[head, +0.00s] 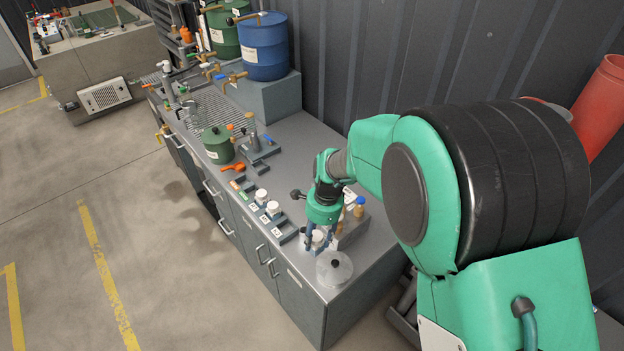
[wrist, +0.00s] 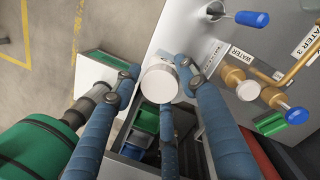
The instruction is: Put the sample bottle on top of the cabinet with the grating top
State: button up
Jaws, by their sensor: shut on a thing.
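My gripper (head: 318,240) is over the near end of the grey counter in the head view. Its blue fingers are closed around a white-capped sample bottle (head: 317,237). The round white cap also shows between the fingers in the wrist view (wrist: 160,83); the bottle's body is mostly hidden below it. The cabinet with the grating top (head: 190,108) is at the far end of the counter run in the head view, with taps and small items over it. My gripper is well apart from it.
A clear round lidded vessel (head: 334,268) stands just beside my gripper. White-capped bottles (head: 262,196) sit in grey holders along the counter's front edge. A green pot (head: 217,145) and a blue drum (head: 264,45) stand farther back. Labelled taps (wrist: 240,80) show in the wrist view.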

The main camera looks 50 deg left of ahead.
jog(key=s+a, duration=0.4)
jog(key=a, duration=0.1)
notch_tip(320, 180, down, 8)
jog(key=shift+s+r, duration=0.2)
jog(key=shift+s, duration=0.1)
jog(key=shift+a, duration=0.1)
jog(key=w+a+p, duration=0.1)
jog(key=w+a, duration=0.2)
jog(key=a, duration=0.4)
jog(key=w+a+f, duration=0.1)
jog(key=w+a, duration=0.2)
jog(key=a, duration=0.4)
jog(key=shift+w+a+f+p, duration=0.2)
jog(key=shift+w+f+p, duration=0.1)
jog(key=shift+p, duration=0.1)
jog(key=shift+f, duration=1.75)
jog(key=shift+f, duration=0.1)
jog(key=o, duration=1.3)
jog(key=shift+c, duration=0.2)
